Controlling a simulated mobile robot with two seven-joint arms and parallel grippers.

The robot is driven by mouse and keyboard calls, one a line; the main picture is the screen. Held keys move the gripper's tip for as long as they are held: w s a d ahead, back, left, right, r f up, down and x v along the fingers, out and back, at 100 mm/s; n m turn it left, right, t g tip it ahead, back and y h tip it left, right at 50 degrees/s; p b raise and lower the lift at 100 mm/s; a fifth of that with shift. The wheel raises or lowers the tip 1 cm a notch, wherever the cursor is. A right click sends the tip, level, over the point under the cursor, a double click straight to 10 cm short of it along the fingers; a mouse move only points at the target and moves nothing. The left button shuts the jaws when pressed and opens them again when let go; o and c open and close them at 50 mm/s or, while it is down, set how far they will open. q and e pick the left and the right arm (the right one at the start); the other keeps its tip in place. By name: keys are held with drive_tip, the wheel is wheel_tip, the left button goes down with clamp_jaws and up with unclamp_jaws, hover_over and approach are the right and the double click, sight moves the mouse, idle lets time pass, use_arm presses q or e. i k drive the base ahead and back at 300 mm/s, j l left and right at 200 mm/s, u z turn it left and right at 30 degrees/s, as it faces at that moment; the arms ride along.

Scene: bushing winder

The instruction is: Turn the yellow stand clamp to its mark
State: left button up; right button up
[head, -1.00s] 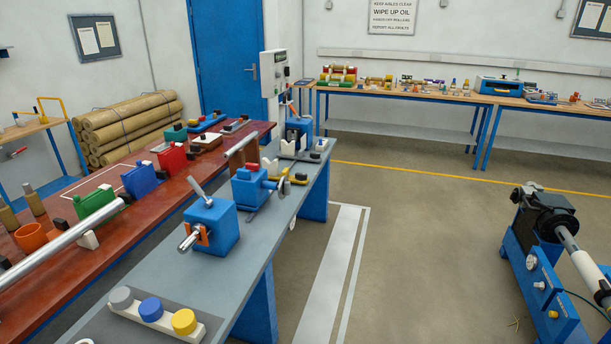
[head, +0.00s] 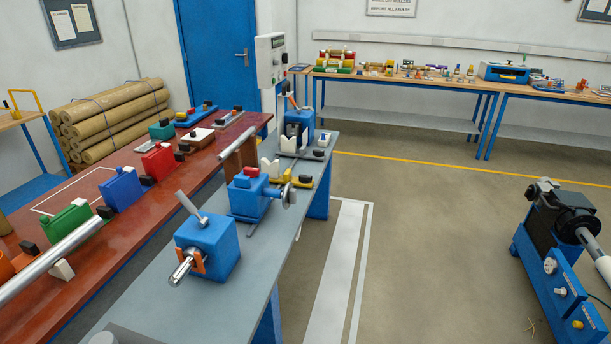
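A small yellow part with dark ends (head: 293,180), which looks like the yellow stand clamp, sits on the grey bench top beside a blue machine block (head: 249,195). It is small and partly hidden by the block and its round metal disc, so I cannot make out its mark or its angle. Neither of my grippers shows in the head view.
A blue box with a lever and metal spindle (head: 207,249) stands nearer on the grey bench (head: 155,290). A red bench (head: 105,240) with coloured blocks lies left. A blue machine (head: 557,250) stands right. The floor (head: 430,240) between is clear.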

sight(304, 178)
drive_tip(key=i+l+u, duration=0.1)
drive_tip(key=i+l, duration=0.6)
drive_tip(key=i, duration=0.3)
drive_tip(key=i+l+u, duration=0.1)
drive_tip(key=i+l, duration=0.7)
drive_tip(key=i, duration=0.15)
